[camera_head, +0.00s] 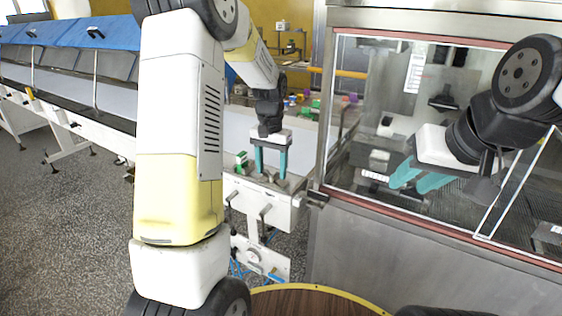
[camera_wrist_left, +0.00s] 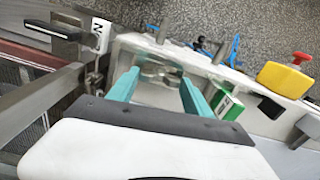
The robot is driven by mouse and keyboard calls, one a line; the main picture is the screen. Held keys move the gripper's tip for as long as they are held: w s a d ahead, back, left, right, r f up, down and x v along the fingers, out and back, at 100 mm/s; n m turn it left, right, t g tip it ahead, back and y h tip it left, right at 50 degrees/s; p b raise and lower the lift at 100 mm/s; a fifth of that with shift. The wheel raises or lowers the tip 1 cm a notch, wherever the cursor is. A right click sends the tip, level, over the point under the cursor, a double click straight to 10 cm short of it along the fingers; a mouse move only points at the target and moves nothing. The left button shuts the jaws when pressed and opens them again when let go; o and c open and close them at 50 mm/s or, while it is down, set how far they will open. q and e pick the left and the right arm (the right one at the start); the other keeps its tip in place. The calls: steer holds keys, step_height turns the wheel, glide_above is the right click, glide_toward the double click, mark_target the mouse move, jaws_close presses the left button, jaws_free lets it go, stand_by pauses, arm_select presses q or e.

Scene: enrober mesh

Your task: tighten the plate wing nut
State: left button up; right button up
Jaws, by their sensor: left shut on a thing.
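My left gripper (camera_head: 270,177) points down at the end of the white conveyor frame, its teal fingers on either side of a small metal part. In the left wrist view, this metal part, which looks like the wing nut (camera_wrist_left: 160,72), sits between the fingertips (camera_wrist_left: 158,79). The gripper is shut on it. The plate under it is partly hidden, and I cannot tell how tight the nut is.
A green and white box (camera_head: 241,162) stands close beside the left fingers; it also shows in the wrist view (camera_wrist_left: 227,105). A yellow box with a red knob (camera_wrist_left: 285,78) is at the right there. The glass-fronted steel cabinet (camera_head: 345,225) stands right of the left gripper.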

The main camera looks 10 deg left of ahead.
arm_select(q)
steer(key=shift+m, duration=0.6)
steer(key=shift+r, duration=0.1)
steer(key=o, duration=1.4)
steer(key=shift+c, duration=0.2)
steer(key=shift+r, duration=3.85)
steer(key=s+d+r+n+t+h, duration=0.1)
steer(key=s+r+t, duration=0.2)
steer(key=s, duration=0.9)
steer(key=s+d+r+n+t+h, duration=0.1)
steer(key=s+r, duration=0.5)
steer(key=s, duration=0.6)
steer(key=shift+s+n+t, duration=0.25)
steer(key=shift+n+t, duration=0.45)
steer(key=shift+t, duration=0.4)
